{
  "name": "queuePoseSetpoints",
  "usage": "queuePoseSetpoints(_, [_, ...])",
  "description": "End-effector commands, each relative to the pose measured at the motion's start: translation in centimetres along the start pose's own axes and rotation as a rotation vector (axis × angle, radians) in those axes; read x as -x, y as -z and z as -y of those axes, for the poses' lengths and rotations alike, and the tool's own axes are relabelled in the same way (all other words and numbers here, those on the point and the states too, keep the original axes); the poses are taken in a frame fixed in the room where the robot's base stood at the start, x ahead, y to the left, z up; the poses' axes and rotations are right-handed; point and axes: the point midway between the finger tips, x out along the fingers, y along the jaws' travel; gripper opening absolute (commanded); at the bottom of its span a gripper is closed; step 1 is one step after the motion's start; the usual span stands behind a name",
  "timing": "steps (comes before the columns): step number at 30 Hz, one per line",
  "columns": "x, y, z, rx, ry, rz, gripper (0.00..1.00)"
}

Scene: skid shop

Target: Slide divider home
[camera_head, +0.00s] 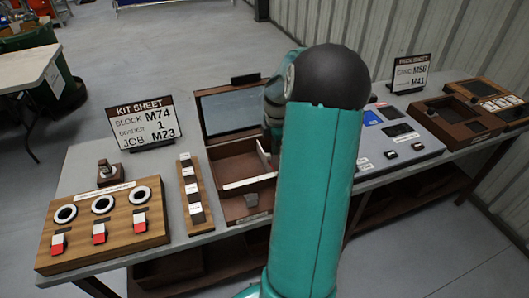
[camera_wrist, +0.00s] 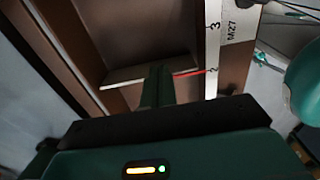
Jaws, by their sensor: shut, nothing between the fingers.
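The divider (camera_wrist: 135,80) is a thin panel with a pale top edge, set crosswise in a brown box (camera_wrist: 88,20) in the wrist view. A red mark (camera_wrist: 188,72) at its right end meets a white scale strip (camera_wrist: 212,50) near the 2. In the head view, the open-lidded box (camera_head: 232,150) stands mid-bench, with a pale crosswise edge (camera_head: 248,183) that appears to be the divider. My gripper (camera_wrist: 158,80) is shut and empty, its fingers in front of the divider's right part; contact cannot be told. My arm hides the fingers in the head view.
A kit sheet sign (camera_head: 142,125) reads BLOCK M74, DIVIDER 1, JOB M23. A wooden panel with three rings (camera_head: 102,222) and a block strip (camera_head: 192,190) lie left of the box. A grey panel (camera_head: 400,135) and brown boxes (camera_head: 450,120) stand right.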

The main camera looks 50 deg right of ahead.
Motion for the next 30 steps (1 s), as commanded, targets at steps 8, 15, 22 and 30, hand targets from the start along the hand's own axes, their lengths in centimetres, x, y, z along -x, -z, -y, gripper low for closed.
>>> queuePoseSetpoints(8, [-0.8, 0.0, 0.0, 0.000, 0.000, 0.000, 0.00])
queuePoseSetpoints(15, [-1.4, 0.0, 0.0, 0.000, 0.001, 0.000, 0.00])
queuePoseSetpoints(22, [-2.1, 0.0, 0.0, 0.001, 0.000, 0.000, 0.00])
queuePoseSetpoints(30, [-2.8, 0.1, 0.0, 0.001, 0.001, -0.001, 0.00])
